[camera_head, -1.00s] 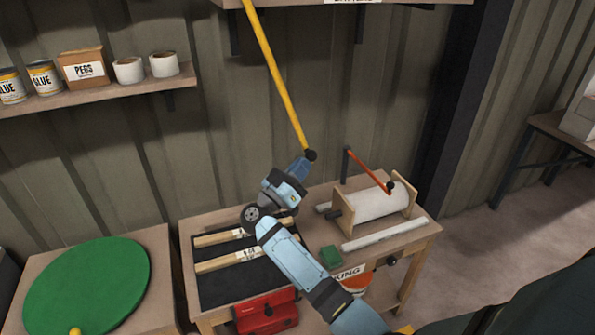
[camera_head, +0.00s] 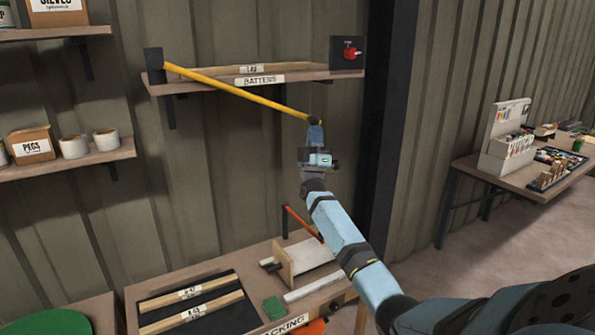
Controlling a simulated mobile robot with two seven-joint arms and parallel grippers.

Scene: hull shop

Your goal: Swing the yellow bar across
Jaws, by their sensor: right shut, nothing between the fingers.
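The yellow bar (camera_head: 240,93) runs from a black bracket (camera_head: 153,66) at the left end of the upper shelf, sloping down to the right across the shelf front. A black plate with a red fitting (camera_head: 350,52) stands at the right end of the shelf, above and right of the knob. My left gripper is not in view.
The upper shelf (camera_head: 300,76), labelled BATTENS, bears a wooden strip. Below stands a bench with a black mat (camera_head: 232,314), a roller stand with an orange arm (camera_head: 303,223) and a green block (camera_head: 273,307). A dark post (camera_head: 386,120) stands to the right.

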